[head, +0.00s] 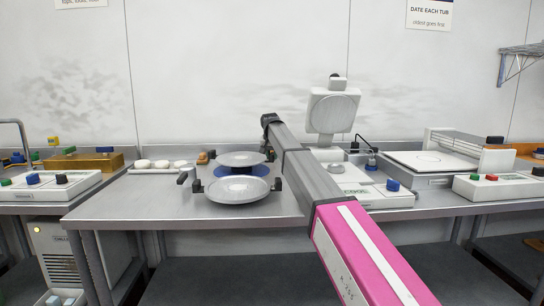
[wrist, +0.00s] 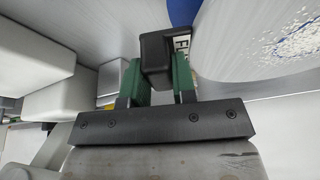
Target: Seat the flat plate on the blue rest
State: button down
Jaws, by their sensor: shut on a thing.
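In the wrist view my gripper (wrist: 157,80) has its green fingers shut on a black block (wrist: 155,50), a handle at the edge of a pale round plate. The flat plate (wrist: 235,60) fills the right of that view, with white specks on it. In the head view two grey discs appear: a near one (head: 237,190) with black blocks at its left and right, and a far one (head: 240,158). The blue rest (head: 261,170) shows between and beside them, mostly covered. Blue also shows at the wrist view's top edge (wrist: 182,10). My fingertips are not clear in the head view.
The steel table (head: 150,205) has free room at its front left. A white tray (head: 150,170) with dough balls stands at the back left. A white machine (head: 333,110) and a control box (head: 372,198) with a blue knob stand right of the discs.

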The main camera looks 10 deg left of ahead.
aim_at(272, 160)
jog(key=shift+f, duration=1.5)
jog(key=c, duration=0.8)
grip_release()
jog(key=shift+c, duration=0.2)
jog(key=shift+v, duration=4.05)
